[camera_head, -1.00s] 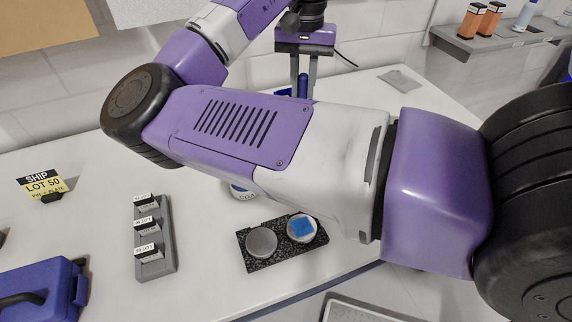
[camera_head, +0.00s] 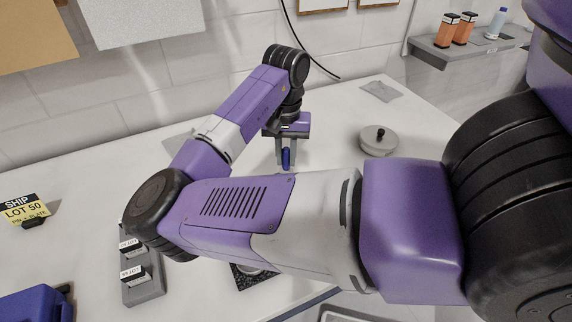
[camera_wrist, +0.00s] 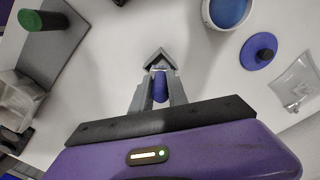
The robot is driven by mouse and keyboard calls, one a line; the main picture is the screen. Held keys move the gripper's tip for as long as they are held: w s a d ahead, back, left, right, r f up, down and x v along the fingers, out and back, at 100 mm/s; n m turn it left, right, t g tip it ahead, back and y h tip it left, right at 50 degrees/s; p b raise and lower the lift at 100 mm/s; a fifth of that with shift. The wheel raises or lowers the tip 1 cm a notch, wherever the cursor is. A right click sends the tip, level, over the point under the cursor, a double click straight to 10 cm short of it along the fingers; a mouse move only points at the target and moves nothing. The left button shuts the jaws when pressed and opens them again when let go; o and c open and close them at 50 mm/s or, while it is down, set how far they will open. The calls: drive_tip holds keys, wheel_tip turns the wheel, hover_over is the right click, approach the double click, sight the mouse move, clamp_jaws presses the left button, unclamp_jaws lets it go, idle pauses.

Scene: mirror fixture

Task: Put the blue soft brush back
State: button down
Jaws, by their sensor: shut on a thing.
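My gripper (camera_head: 286,165) is shut on a blue piece, the blue soft brush (camera_head: 286,157), just above the bench at centre. In the wrist view the blue brush (camera_wrist: 159,88) is between the two grey fingers. Its bristle end cannot be made out. A grey angled shape (camera_wrist: 160,60) shows at the fingertips; I cannot tell whether it belongs to the fingers. At the upper left of the wrist view, a green handle (camera_wrist: 31,20) stands on a grey plate (camera_wrist: 50,45).
The wrist view shows a white cup (camera_wrist: 207,12) with a blue inside, a blue knobbed disc (camera_wrist: 250,50) and a clear tray (camera_wrist: 293,85). A grey slotted holder (camera_head: 143,291) stands front left. My arm hides the bench middle.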

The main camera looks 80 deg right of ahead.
sight(286, 170)
drive_tip(key=shift+f, duration=1.7)
drive_tip(key=shift+f, duration=0.2)
drive_tip(key=c, duration=1.3)
unclamp_jaws()
drive_tip(key=shift+r, duration=0.1)
